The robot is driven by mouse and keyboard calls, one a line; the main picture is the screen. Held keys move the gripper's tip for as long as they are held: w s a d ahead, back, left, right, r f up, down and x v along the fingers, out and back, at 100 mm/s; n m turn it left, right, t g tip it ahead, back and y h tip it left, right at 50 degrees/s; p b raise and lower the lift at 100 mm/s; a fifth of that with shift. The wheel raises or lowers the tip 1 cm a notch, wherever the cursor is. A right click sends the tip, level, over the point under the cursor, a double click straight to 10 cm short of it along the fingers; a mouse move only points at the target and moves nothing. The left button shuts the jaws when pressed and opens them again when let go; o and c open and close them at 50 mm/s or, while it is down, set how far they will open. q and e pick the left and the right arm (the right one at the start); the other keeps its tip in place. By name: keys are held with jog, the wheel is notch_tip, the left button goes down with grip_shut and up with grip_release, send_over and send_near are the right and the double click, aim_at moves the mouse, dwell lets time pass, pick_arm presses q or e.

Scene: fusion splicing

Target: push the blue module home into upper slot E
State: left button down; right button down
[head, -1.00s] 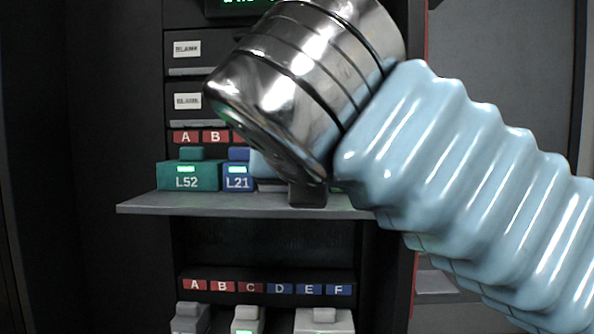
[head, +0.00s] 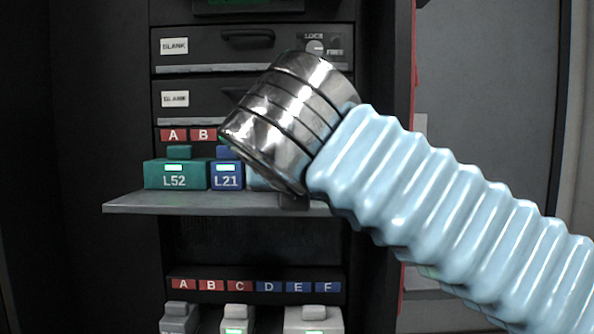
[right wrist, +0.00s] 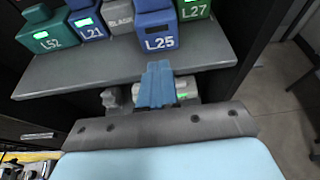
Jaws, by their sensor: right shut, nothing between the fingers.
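The blue module L25 (right wrist: 157,32) stands upright on the upper shelf in the right wrist view, and its front sits further out than the modules beside it. In the head view my right arm hides it. My right gripper (right wrist: 157,72) is shut and empty, its blue fingers pointing at the lower front of L25. I cannot tell whether the fingertips touch it. In the head view the right hand's metal wrist (head: 285,120) covers the upper row right of label B, so the slot E label is hidden. My left gripper is not in view.
Left of L25 are the green L52 (head: 175,175), the blue L21 (head: 227,175) and a grey module (right wrist: 117,15); a green L27 (right wrist: 193,8) is at its right. The shelf (head: 190,203) juts out below. A lower labelled row (head: 255,286) holds grey modules.

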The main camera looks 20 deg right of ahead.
jog(key=shift+w+d+f, duration=0.2)
jog(key=shift+w+d, duration=0.4)
jog(key=shift+w, duration=1.6)
jog(key=shift+w+d+f, duration=0.15)
jog(key=shift+w+d, duration=0.5)
jog(key=shift+w, duration=1.5)
jog(key=shift+w+d+f, duration=0.2)
jog(key=shift+w+d, duration=0.4)
jog(key=shift+w, duration=1.6)
jog(key=s+a+b, duration=0.1)
jog(key=s+a, duration=0.1)
jog(key=s, duration=0.5)
jog(key=shift+s, duration=0.4)
jog(key=shift+a, duration=0.1)
